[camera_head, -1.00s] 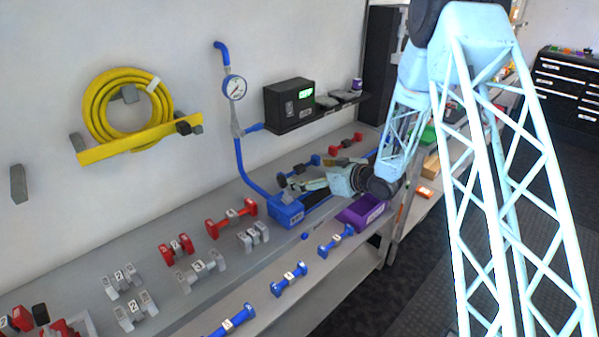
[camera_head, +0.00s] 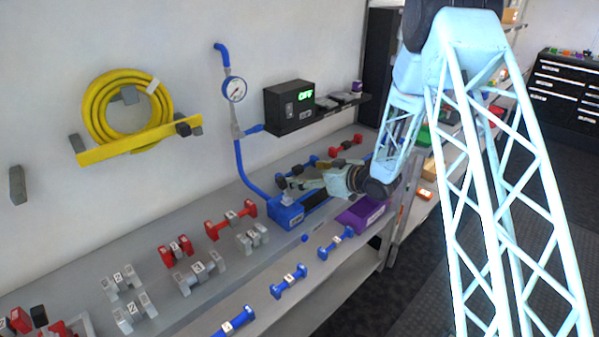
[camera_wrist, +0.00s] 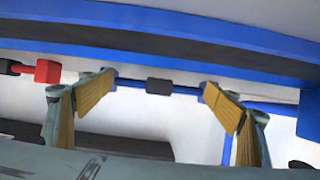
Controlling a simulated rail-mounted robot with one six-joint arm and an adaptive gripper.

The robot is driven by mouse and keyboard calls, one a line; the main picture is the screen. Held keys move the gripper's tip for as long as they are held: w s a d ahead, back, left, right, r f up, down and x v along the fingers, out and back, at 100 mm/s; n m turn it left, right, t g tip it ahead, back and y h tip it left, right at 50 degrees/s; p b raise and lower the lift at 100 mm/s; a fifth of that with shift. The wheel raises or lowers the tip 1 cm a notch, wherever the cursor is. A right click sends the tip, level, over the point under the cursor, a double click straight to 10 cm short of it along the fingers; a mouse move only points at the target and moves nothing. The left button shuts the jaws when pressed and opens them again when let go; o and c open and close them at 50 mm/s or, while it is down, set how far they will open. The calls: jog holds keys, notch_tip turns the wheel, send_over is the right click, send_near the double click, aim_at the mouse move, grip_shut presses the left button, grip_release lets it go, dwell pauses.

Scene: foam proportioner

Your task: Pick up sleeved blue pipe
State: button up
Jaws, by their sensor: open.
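The sleeved blue pipe, a short blue bar with a black sleeve (camera_wrist: 159,87) around its middle, lies crosswise between my fingertips in the wrist view. In the head view, a blue pipe with a black sleeve (camera_head: 297,169) shows at the back of the bench, just behind my gripper (camera_head: 297,182). My gripper (camera_wrist: 162,84) is open, with one tan-padded finger near each end of the pipe. Whether the fingers touch it cannot be told. The arm and gripper hide part of the bench around it.
A blue bin (camera_head: 287,217) and a purple bin (camera_head: 361,214) stand below my wrist. A red pipe with a black sleeve (camera_head: 346,146) lies farther back. A blue riser with a gauge (camera_head: 235,90) stands left of my gripper. Several red, grey and blue pieces are on the front bench.

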jog(key=c, duration=1.6)
jog(key=shift+f, duration=0.1)
jog(key=c, duration=0.8)
jog(key=shift+d, duration=0.1)
jog(key=shift+r, duration=0.65)
notch_tip(320, 180, up, 9)
jog(key=p, duration=0.2)
jog(key=shift+p, duration=0.3)
jog(key=shift+s+d+r+p, duration=0.35)
jog(key=shift+s+d+r, duration=0.15)
jog(key=shift+r, duration=0.2)
jog(key=shift+s+d+r+p, duration=0.35)
jog(key=shift+s+d+r, duration=0.15)
jog(key=shift+r, duration=0.15)
